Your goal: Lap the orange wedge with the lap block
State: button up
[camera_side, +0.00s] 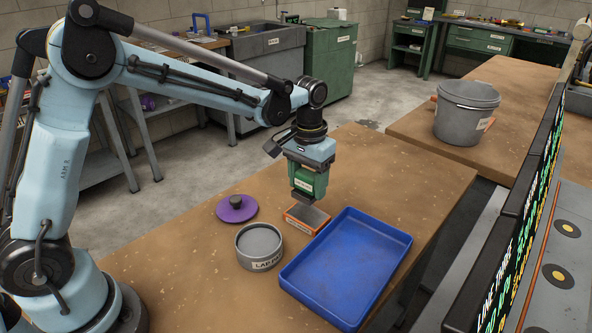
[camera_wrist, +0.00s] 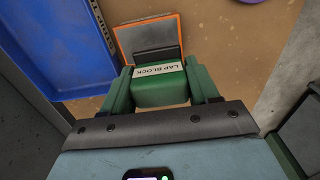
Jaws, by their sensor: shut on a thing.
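The orange wedge (camera_side: 306,217) lies on the brown bench beside the blue tray, its grey top face framed by orange edges. It also shows in the wrist view (camera_wrist: 149,33), just beyond the block. My gripper (camera_side: 308,181) is shut on the green lap block (camera_wrist: 160,86), whose white label reads LAP BLOCK. The block sits between the green fingers, above the far part of the wedge in the side view. It hides part of the wedge in both views. I cannot tell whether block and wedge touch.
The blue tray (camera_side: 295,283) is empty, right of the wedge. An open grey round pot (camera_side: 262,262) labelled LAP stands left of the tray, with a purple lid (camera_side: 236,209) behind it. A grey bucket (camera_side: 464,112) stands on another bench. The bench's far end is clear.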

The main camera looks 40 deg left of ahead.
aim_at(306, 168)
jog(key=r, duration=0.1)
jog(key=a+r, duration=0.1)
jog(key=w+r, duration=0.1)
jog(key=shift+a, duration=0.3)
notch_tip(306, 168, down, 5)
jog(key=shift+r, duration=0.1)
jog(key=shift+d+f, duration=0.15)
jog(key=shift+f, duration=0.1)
jog(key=shift+w+d, duration=0.15)
jog(key=shift+d, duration=0.85)
jog(key=shift+f, duration=0.7)
